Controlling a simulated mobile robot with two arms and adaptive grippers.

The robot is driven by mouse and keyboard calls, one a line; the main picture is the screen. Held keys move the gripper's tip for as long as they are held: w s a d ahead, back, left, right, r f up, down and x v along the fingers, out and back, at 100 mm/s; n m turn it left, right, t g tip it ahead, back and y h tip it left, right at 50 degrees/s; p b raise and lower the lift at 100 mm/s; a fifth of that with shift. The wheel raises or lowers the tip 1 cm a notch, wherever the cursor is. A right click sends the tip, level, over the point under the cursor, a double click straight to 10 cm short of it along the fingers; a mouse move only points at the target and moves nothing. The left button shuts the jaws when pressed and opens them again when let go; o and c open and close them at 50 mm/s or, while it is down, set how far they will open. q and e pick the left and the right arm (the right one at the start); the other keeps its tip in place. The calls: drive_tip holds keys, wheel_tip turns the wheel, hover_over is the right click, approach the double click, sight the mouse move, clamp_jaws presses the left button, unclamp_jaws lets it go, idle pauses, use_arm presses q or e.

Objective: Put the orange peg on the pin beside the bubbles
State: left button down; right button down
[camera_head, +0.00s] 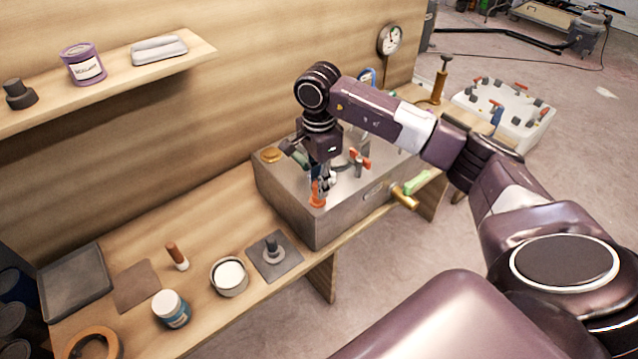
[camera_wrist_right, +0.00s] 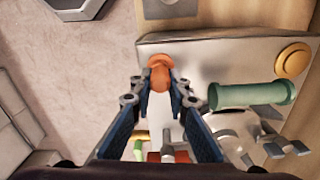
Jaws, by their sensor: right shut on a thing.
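The orange peg (camera_head: 317,194) is between the fingertips of my right gripper (camera_head: 322,180), at the near left corner of the metal box's top. In the right wrist view the orange peg (camera_wrist_right: 160,74) shows a wide round end and a narrower body. The right gripper (camera_wrist_right: 160,90) is shut on it there. I cannot tell whether the peg touches the box top or whether a pin is under it. I cannot make out the bubbles. My left gripper is not in view.
The metal box (camera_head: 310,222) carries a brass disc (camera_head: 270,155), a green cylinder (camera_wrist_right: 252,95) and a red-handled fitting (camera_head: 359,160). A brass piece (camera_head: 405,198) projects at its front. Left on the bench are a grey post (camera_head: 272,246), a tin (camera_head: 229,276) and a jar (camera_head: 171,308).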

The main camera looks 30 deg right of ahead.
drive_tip(key=c, duration=1.8)
unclamp_jaws()
drive_tip(key=shift+o, duration=0.7)
drive_tip(key=o, duration=0.4)
drive_tip(key=shift+o, duration=0.2)
drive_tip(key=shift+r, duration=0.15)
drive_tip(key=shift+r+p, duration=2.55)
drive_tip(key=shift+r, duration=1.65)
drive_tip(key=shift+a+f, duration=0.1)
